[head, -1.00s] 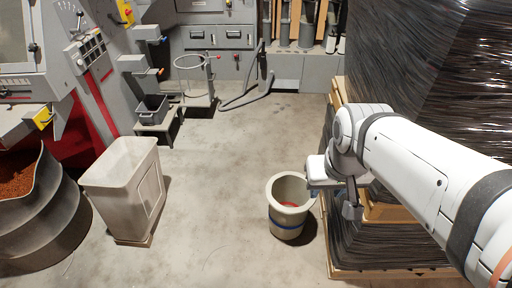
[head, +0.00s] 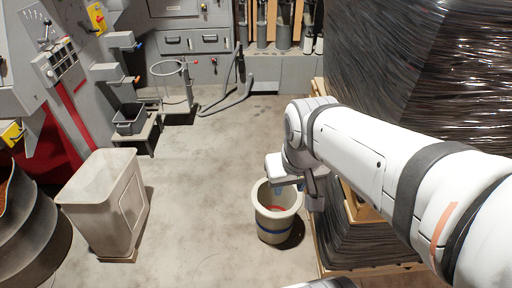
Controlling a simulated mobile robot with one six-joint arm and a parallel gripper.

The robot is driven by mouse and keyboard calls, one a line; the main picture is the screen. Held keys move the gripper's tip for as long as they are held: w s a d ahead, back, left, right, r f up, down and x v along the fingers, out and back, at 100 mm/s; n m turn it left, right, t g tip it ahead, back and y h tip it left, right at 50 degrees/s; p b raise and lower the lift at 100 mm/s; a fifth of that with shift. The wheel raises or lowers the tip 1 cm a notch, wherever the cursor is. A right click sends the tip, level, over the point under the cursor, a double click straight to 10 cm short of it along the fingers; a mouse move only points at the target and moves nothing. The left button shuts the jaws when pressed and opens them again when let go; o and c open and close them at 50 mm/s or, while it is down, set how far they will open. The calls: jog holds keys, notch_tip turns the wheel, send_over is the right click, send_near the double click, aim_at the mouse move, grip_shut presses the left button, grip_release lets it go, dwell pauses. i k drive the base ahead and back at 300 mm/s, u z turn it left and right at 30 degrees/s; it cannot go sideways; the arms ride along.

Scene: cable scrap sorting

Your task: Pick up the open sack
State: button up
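A cream, round, open-topped container with a blue band (head: 275,226), which looks like the open sack, stands upright on the floor right of centre. Something red shows inside it. My gripper (head: 297,190) hangs at its upper right rim, at the end of my white arm reaching in from the right. A small bluish part of it overlaps the sack's mouth, and a dark grey part hangs just right of the rim. I cannot tell whether it touches the sack. The fingers are small and partly hidden, so their opening is unclear.
A pale tapered bin (head: 105,205) stands to the left. Wrapped dark stacks on a pallet (head: 365,245) stand close to the sack's right. A grey machine (head: 75,75) and a small bench with a dark tray (head: 130,118) are behind left. The middle floor is clear.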

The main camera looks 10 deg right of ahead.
aim_at(274, 215)
jog(key=i, duration=0.9)
jog(key=u, duration=0.05)
